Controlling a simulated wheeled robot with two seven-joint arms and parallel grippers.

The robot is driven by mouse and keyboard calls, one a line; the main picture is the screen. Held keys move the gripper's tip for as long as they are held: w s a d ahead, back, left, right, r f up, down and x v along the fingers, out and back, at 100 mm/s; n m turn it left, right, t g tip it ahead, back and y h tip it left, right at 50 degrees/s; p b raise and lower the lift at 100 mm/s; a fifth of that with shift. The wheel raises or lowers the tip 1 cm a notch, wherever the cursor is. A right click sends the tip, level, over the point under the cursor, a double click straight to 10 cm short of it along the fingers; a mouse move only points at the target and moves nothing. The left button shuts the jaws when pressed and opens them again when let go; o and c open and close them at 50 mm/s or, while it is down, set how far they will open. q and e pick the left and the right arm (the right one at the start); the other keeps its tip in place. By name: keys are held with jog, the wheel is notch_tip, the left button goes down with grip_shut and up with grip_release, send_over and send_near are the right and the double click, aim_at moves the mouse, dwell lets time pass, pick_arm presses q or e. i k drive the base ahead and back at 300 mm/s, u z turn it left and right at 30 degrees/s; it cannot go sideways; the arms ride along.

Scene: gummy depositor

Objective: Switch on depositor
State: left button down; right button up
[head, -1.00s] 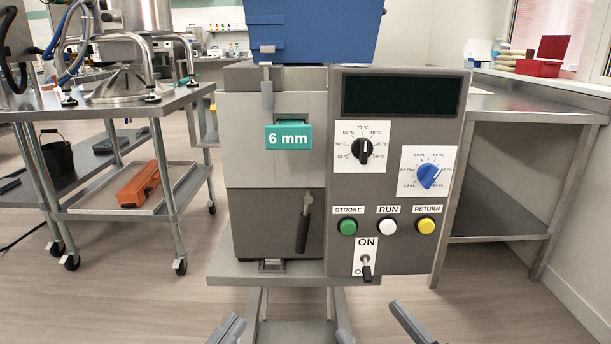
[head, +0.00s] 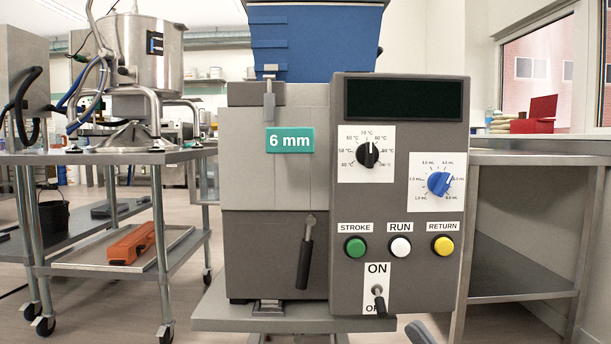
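The depositor (head: 272,258) stands straight ahead on a grey stand, with its control panel (head: 400,270) facing me. Low on the panel is the toggle switch (head: 379,300) on a white plate, with ON above and OFF below. Its dark end points down and partly covers the OFF label. The display (head: 403,99) is dark. A small grey piece of my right gripper (head: 420,332) shows at the bottom edge, right of and below the switch, apart from it. The rest of that gripper is out of frame, so its opening is hidden. My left gripper is not in view.
Green (head: 355,247), white (head: 400,247) and yellow (head: 443,246) buttons sit just above the switch. A black lever (head: 305,258) hangs left of the panel. A steel table (head: 530,158) stands close at right, a steel cart (head: 100,157) at left.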

aim_at(380, 304)
jog(key=z, duration=1.95)
jog(key=i, duration=0.35)
jog(key=u, duration=1.35)
jog(key=i, duration=0.5)
jog(key=u, duration=0.05)
